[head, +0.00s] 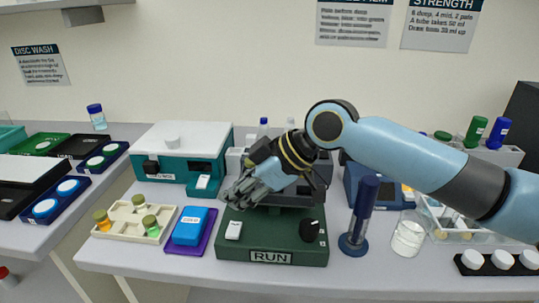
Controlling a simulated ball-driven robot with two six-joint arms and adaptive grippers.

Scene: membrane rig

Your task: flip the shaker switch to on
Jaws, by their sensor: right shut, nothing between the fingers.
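A dark green unit marked RUN (270,258) stands at the front of the middle bench and looks like the shaker. A white switch (234,230) is on its left side and a black knob (309,230) on its right. I cannot tell which way the switch is set. My right gripper (231,197) is shut and empty, reaching in from the right. Its fingertips are at the unit's back left, above the switch in the picture and apart from it. The arm and gripper hide part of the unit's back. My left gripper is not in view.
A teal box with a white top (183,140) stands behind left. A blue block (189,226) on a purple mat and a cream tray (130,218) with vials lie left of the unit. A dark blue upright tool (364,210) and a glass beaker (408,236) stand to its right.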

